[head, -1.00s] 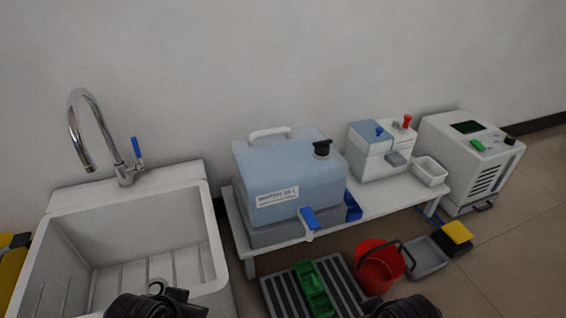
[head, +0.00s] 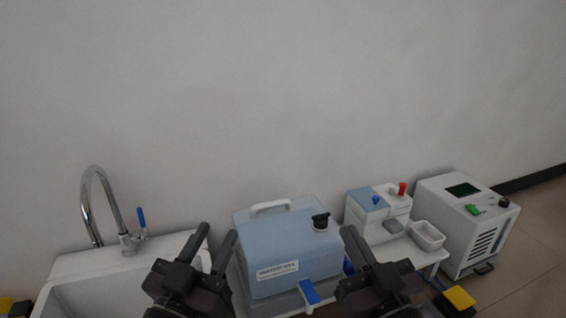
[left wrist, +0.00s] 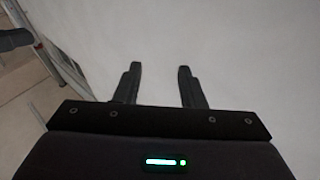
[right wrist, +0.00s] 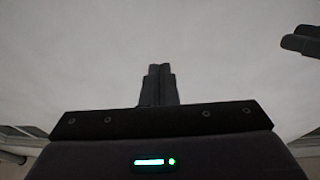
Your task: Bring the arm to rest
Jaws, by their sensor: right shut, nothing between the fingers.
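My left gripper (head: 218,246) is raised in front of the sink's right side, left of the blue water tank. Its two fingers stand apart with nothing between them, as the left wrist view (left wrist: 158,85) also shows. My right gripper (head: 350,234) is raised in front of the tank's right side. Its fingers are pressed together and empty in the right wrist view (right wrist: 160,85). Both grippers point up toward the wall and hold nothing. The arms hide parts of the sink and the bench.
A sink (head: 75,268) with a tall tap (head: 90,205) is at the left. The blue tank (head: 280,250), a small blue-and-white device (head: 375,212), a white tray (head: 427,236) and a white machine (head: 465,225) stand to the right. A yellow-and-black object (head: 459,299) is lower right. The wall above is bare.

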